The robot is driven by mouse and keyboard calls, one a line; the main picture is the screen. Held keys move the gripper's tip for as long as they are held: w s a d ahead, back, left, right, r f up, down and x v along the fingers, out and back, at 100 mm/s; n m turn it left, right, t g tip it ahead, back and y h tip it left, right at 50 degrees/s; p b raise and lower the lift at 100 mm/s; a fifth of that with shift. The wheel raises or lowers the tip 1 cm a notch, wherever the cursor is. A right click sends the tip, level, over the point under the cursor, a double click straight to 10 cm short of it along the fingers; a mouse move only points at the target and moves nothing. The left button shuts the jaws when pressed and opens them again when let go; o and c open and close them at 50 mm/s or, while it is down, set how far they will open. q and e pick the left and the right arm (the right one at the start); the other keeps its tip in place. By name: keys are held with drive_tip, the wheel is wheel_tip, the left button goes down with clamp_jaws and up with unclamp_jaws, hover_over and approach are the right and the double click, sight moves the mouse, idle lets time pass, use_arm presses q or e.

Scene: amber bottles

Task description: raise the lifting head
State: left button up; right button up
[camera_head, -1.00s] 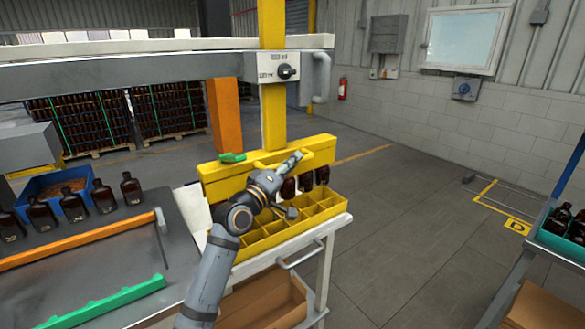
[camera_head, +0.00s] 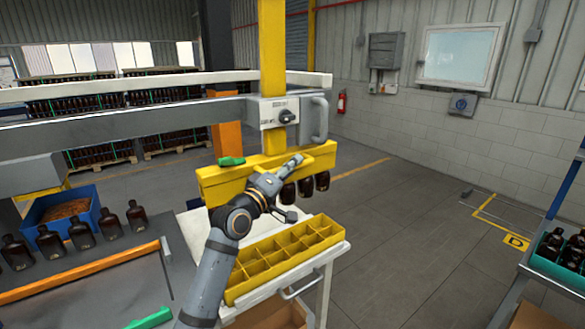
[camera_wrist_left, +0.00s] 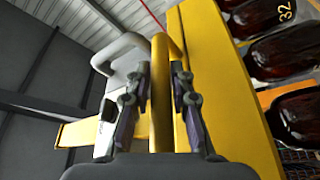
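The lifting head (camera_head: 225,186) is a yellow beam on a yellow post, with amber bottles (camera_head: 306,186) hanging below it. It hangs above the yellow divided crate (camera_head: 240,290), with a gap between bottles and crate. My left gripper (camera_head: 292,164) is at the handle on the head's front. In the left wrist view its fingers (camera_wrist_left: 161,85) lie on both sides of the yellow handle bar (camera_wrist_left: 161,125), closed on it. Several hanging bottles (camera_wrist_left: 282,52) show there at the right. The visible crate compartments look empty. My right gripper is not in view.
The crate stands on a white cart (camera_head: 335,250). A switch box (camera_head: 280,113) sits on the beam behind. Several bottles and a blue bin (camera_head: 95,212) stand on the left table. A teal crate of bottles (camera_head: 545,262) is at the right. The floor between is clear.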

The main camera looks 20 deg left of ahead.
use_arm(q)
drive_tip(key=o, duration=0.4)
drive_tip(key=shift+r, duration=0.3)
drive_tip(key=shift+c, duration=0.2)
drive_tip(key=shift+s+a+f, duration=0.1)
drive_tip(key=shift+s+f, duration=0.15)
drive_tip(key=shift+s, duration=0.05)
drive_tip(key=v, duration=1.1)
drive_tip(key=shift+s, duration=0.25)
drive_tip(key=shift+a, duration=0.1)
